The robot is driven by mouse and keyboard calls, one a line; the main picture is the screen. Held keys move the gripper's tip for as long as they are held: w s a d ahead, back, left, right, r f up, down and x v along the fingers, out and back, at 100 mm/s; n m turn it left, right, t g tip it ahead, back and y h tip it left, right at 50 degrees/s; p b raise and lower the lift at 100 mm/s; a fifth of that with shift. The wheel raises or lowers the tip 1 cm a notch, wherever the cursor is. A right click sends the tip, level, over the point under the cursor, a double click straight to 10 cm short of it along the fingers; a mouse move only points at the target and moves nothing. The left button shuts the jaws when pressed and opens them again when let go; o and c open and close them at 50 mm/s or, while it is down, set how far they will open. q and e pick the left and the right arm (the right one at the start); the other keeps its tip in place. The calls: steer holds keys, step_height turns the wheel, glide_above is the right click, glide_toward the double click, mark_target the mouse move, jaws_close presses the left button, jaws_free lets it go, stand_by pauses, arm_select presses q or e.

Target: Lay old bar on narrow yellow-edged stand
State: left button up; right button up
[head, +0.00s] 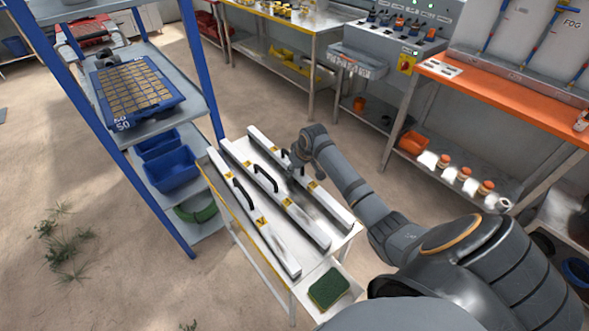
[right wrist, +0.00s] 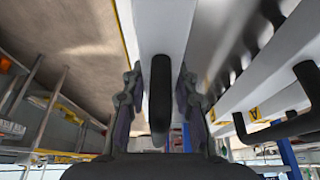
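Three long pale metal bars with black handles and yellow labels lie side by side on a narrow white stand with a yellow edge (head: 233,213). They are the left bar (head: 275,247), the middle bar (head: 302,222) and the right bar (head: 330,203). I cannot tell which is the old one. My right gripper (head: 294,160) is at the handle of the right bar, partly hiding it. In the right wrist view that black handle (right wrist: 161,95) stands between my open fingers, with a gap on both sides. A neighbouring bar's handle (right wrist: 290,118) shows at right. My left gripper is not in view.
A green sponge (head: 329,287) lies at the stand's near end. A blue-posted rack (head: 190,85) holding a blue seed tray (head: 118,122) and blue bins (head: 170,172) is close on the left. An orange-topped bench (head: 505,95) is at right. Sandy floor is open at left.

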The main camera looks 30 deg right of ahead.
steer(key=o, duration=0.5)
steer(key=shift+s, duration=0.1)
steer(key=v, duration=1.2)
steer(key=shift+r, duration=0.1)
